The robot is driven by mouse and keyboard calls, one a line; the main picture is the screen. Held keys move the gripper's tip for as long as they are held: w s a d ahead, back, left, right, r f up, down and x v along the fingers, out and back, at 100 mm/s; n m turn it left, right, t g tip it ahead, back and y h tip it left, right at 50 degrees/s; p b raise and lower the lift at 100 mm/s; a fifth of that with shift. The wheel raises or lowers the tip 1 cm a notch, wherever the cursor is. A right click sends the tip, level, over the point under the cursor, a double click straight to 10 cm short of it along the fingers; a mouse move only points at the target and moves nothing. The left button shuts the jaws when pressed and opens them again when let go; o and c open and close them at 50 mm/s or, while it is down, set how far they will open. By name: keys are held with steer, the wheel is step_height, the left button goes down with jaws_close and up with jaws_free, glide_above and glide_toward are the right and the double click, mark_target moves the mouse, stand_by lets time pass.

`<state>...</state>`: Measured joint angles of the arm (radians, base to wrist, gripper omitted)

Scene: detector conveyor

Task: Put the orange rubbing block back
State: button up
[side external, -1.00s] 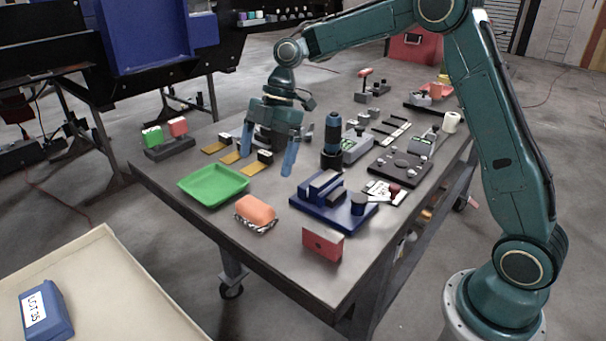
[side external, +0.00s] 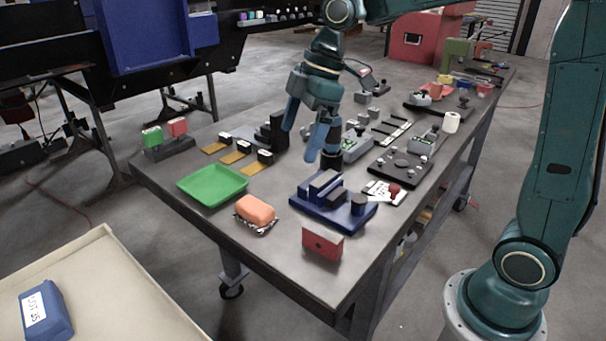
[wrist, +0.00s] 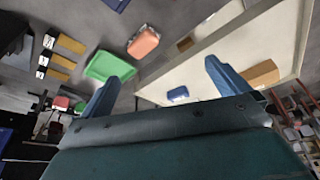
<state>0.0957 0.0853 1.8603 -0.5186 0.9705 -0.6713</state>
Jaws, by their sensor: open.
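The orange rubbing block (side external: 256,210) lies on a dark-and-white patterned rest near the front left edge of the table, beside the green tray (side external: 212,202). It also shows in the wrist view (wrist: 143,42), to the right of the green tray (wrist: 88,66). My gripper (side external: 308,150) is open and empty, raised above the middle of the table, well behind and to the right of the block. In the wrist view its two blue fingers (wrist: 160,92) are spread wide with nothing between them.
A blue fixture (side external: 335,222) and a red box (side external: 322,244) stand right of the block. A dark cylinder (side external: 331,160) stands close to my fingers. A pale bench (side external: 110,290) with a blue LOT 35 box (side external: 47,312) is at front left. The air above the block is clear.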

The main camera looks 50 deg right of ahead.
steer(key=s+d+m+t+h, duration=0.1)
steer(key=s+d+m, duration=0.1)
steer(key=s+m, duration=0.4)
steer(key=s+d+m+t+h, duration=0.2)
steer(key=s+m, duration=0.3)
steer(key=s, duration=1)
steer(key=shift+s+d+f+m, duration=0.2)
steer(key=shift+d+m, duration=0.2)
steer(key=shift+d, duration=0.05)
